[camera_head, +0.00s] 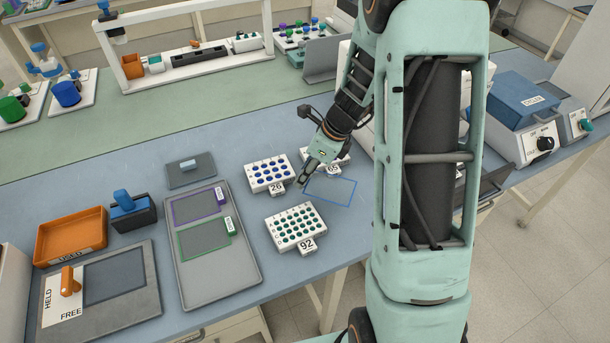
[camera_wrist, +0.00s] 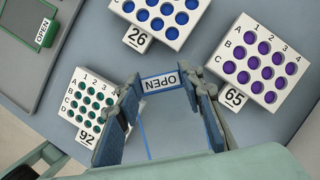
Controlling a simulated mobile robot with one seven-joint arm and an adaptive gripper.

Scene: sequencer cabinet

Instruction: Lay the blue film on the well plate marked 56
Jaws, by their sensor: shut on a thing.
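My gripper (camera_head: 303,183) is shut on the white tab marked OPEN of the blue film (camera_head: 331,190). The film is a clear sheet with a blue outline; the tab also shows between my fingers in the wrist view (camera_wrist: 161,82). No plate marked 56 is visible. The plate marked 26 (camera_head: 268,174), with blue wells, is left of my gripper. The plate marked 65 (camera_wrist: 262,65), with purple wells, is behind it and partly hidden by my arm in the head view. The plate marked 92 (camera_head: 295,224), with smaller green wells, is nearer the front edge.
A grey tray (camera_head: 215,277) holds purple- and green-outlined films. Left of it are an orange USED bin (camera_head: 71,237), a blue-handled block (camera_head: 131,212) and a HELD/FREE panel (camera_head: 151,290). A blue-lidded machine (camera_head: 521,98) stands right. Bare bench lies between the plates.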

